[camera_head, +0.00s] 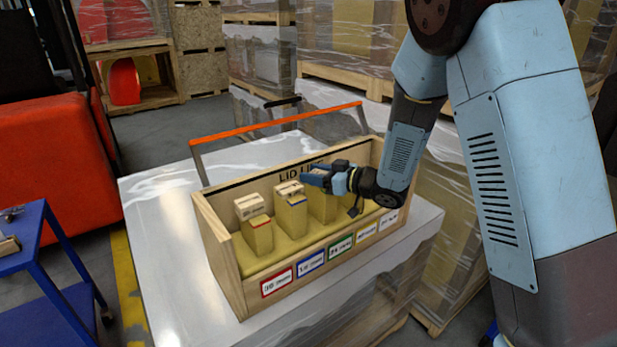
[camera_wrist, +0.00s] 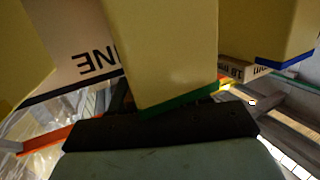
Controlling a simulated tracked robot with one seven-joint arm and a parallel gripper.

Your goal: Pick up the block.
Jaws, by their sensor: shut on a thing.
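My gripper (camera_head: 317,179) is at the third yellow post (camera_head: 322,205) of the wooden bin, the one with the green edge. It is shut on a small wooden block, mostly hidden by the fingers in the head view. In the wrist view the green-edged post (camera_wrist: 165,50) fills the middle, and a dark part of my gripper (camera_wrist: 160,126) crosses below it. Two similar pale labelled blocks sit on neighbouring posts: one (camera_head: 250,206) on the red-edged post, one (camera_head: 289,189) on the blue-edged post. I cannot tell whether the held block touches its post.
The wooden bin (camera_head: 229,277) has a tall back panel and coloured front labels, and stands on a wrapped pallet load (camera_head: 160,235). An orange bar (camera_head: 275,122) runs behind it. A blue cart (camera_head: 30,240) stands at left. The pallet top left of the bin is clear.

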